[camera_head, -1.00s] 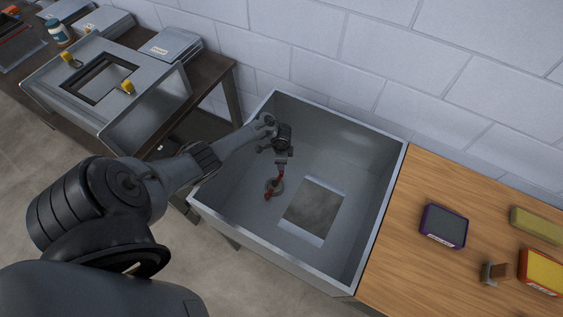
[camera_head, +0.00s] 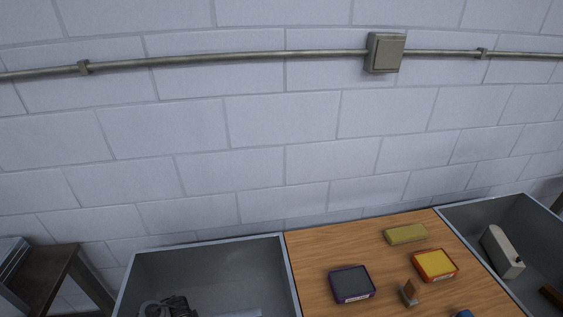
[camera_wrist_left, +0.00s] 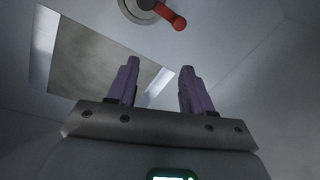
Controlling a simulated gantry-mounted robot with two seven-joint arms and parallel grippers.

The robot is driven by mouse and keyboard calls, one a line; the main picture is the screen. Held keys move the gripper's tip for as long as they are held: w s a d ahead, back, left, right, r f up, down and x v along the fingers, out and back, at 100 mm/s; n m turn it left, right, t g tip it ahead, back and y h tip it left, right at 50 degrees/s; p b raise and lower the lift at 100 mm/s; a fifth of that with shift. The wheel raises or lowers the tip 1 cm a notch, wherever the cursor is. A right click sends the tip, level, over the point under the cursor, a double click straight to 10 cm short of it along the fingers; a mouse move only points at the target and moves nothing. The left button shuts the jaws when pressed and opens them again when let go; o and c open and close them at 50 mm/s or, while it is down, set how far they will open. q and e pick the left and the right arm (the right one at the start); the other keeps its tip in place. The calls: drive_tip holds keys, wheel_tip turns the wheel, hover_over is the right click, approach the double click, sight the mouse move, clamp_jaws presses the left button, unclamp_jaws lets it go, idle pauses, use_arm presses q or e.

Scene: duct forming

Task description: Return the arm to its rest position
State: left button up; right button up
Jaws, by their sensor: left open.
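My left gripper (camera_wrist_left: 159,66) shows in the left wrist view with its two purple-grey fingers apart and nothing between them. A red handle (camera_wrist_left: 171,17) on a round metal fitting lies beyond the fingertips. My right gripper is in neither view.
A wooden table (camera_head: 318,262) beside the bin carries a purple-edged box (camera_head: 352,284), an orange-edged box (camera_head: 435,265), a yellow-green block (camera_head: 405,233) and a small brush-like item (camera_head: 409,292). Another grey bin (camera_head: 480,213) holds a white object (camera_head: 502,252). A block wall stands behind.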

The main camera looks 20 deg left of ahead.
use_arm(q)
drive_tip(key=s+d+r+n+t, duration=0.1)
drive_tip(key=s+d+r, duration=0.45)
drive_tip(key=d, duration=0.45)
drive_tip(key=s+d+r+n+t, duration=0.15)
drive_tip(key=s+d+r, duration=0.25)
drive_tip(key=d+r, duration=0.45)
drive_tip(key=s+d+r+n+h, duration=0.2)
drive_tip(key=s+d+r, duration=0.35)
drive_tip(key=r, duration=0.25)
wheel_tip(320, 180, up, 24)
drive_tip(key=s+p, duration=0.1)
drive_tip(key=p, duration=2.2)
drive_tip(key=shift+a+p, duration=0.25)
drive_tip(key=shift+p, duration=0.15)
drive_tip(key=shift+n, duration=0.25)
